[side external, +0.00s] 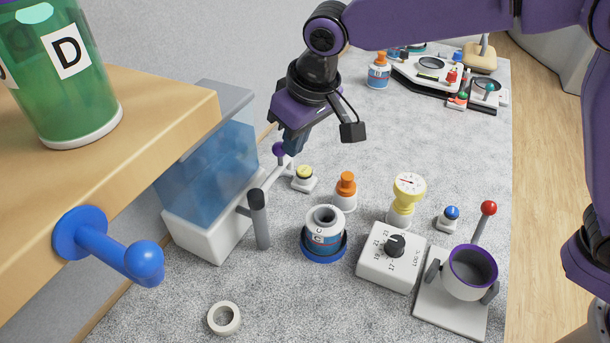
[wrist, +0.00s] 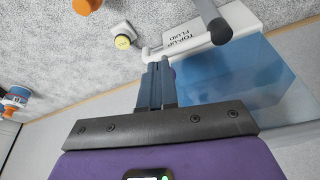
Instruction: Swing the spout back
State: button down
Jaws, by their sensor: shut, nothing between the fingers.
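The spout's pale tube (side external: 273,178) runs beside the clear blue tank of top-up fluid (side external: 215,170). A dark grey upright cylinder (side external: 260,225) stands at its near end, and a purple knob (side external: 279,149) is at its far end. In the wrist view the pale tube (wrist: 180,44) passes just beyond my fingertips, with the dark grey cylinder (wrist: 210,20) at right. My gripper (side external: 292,147) is shut and empty, pointing down close beside the purple knob. In the wrist view my fingers (wrist: 158,66) partly hide the knob; whether they touch it I cannot tell.
A wooden shelf (side external: 150,130) with a blue peg (side external: 120,258) is at left.

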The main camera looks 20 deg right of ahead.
jog(key=shift+w, duration=0.2)
dwell(0.5)
jog(key=s+d+v, duration=0.1)
jog(key=v, duration=1)
jog(key=s+d+f+v, duration=0.1)
jog(key=v, duration=1)
jog(key=shift+s+d, duration=0.2)
jog(key=shift+s, duration=0.2)
jog(key=s+d+f+n+g, duration=0.1)
jog(key=s+d+f+n, duration=0.1)
jog(key=s+d+f, duration=0.4)
jog(key=s+d+f+n+g, duration=0.1)
jog(key=s+d+f+n, duration=0.1)
jog(key=s+d+f, duration=0.5)
jog(key=s+d+f+n+h, duration=0.1)
jog(key=s+d+f+n, duration=0.1)
jog(key=s+d+f, duration=0.4)
jog(key=d+f, duration=0.5)
jog(key=d, duration=0.5)
jog(key=shift+s+n+g, duration=0.25)
jog(key=shift+n+g, duration=0.15)
